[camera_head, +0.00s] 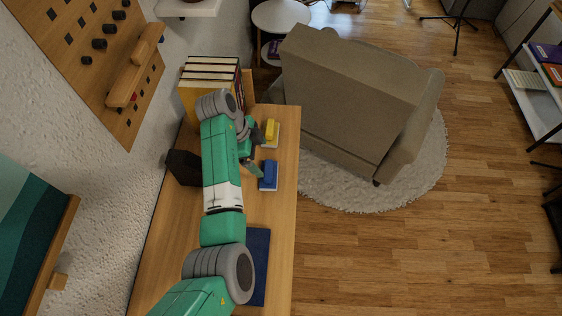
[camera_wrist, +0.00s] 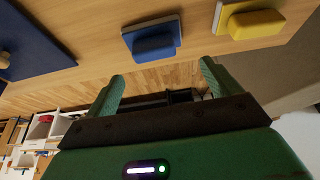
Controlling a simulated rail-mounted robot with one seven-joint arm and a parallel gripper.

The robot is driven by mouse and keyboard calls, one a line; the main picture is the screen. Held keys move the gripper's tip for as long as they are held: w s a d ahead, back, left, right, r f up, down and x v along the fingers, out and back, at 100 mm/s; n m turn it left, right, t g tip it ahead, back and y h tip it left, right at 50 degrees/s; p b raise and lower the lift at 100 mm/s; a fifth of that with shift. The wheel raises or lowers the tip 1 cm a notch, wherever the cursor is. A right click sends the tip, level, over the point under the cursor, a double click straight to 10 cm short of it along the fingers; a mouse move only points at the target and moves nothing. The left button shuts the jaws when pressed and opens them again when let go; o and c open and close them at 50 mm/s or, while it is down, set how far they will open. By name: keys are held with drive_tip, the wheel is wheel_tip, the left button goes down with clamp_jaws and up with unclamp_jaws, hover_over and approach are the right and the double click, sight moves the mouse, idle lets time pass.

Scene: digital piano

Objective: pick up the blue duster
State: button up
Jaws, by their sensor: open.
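The blue duster (camera_head: 270,170) lies on the wooden table top near its right edge, a blue block with a paler layer under it. In the wrist view the blue duster (camera_wrist: 155,43) sits beyond my fingertips, between them in picture direction. My gripper (camera_wrist: 162,70) is open with nothing between its green fingers. In the head view my gripper (camera_head: 257,153) is beside the dusters, partly hidden by my own arm; its height over the table is hard to tell.
A yellow duster (camera_head: 271,130) lies close by and also shows in the wrist view (camera_wrist: 255,23). A dark blue mat (camera_head: 260,268) lies nearer on the table (camera_head: 284,215). Books (camera_head: 209,68) stand at the back. An armchair (camera_head: 345,95) is right of the table.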

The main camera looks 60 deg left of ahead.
sight(268, 169)
drive_tip(key=shift+w+d+f, duration=0.1)
drive_tip(key=shift+d+f, duration=0.1)
drive_tip(key=shift+f, duration=0.3)
drive_tip(key=shift+w+d+f, duration=0.1)
drive_tip(key=shift+d+f, duration=0.1)
drive_tip(key=shift+f, duration=0.25)
drive_tip(key=x, duration=0.3)
drive_tip(key=b+x, duration=0.1)
drive_tip(key=x, duration=0.1)
drive_tip(key=shift+s+d+f, duration=0.2)
drive_tip(key=shift+s+d, duration=0.05)
drive_tip(key=shift+w+f, duration=0.15)
drive_tip(key=shift+f, duration=0.05)
drive_tip(key=c, duration=1.1)
drive_tip(key=shift+r, duration=0.15)
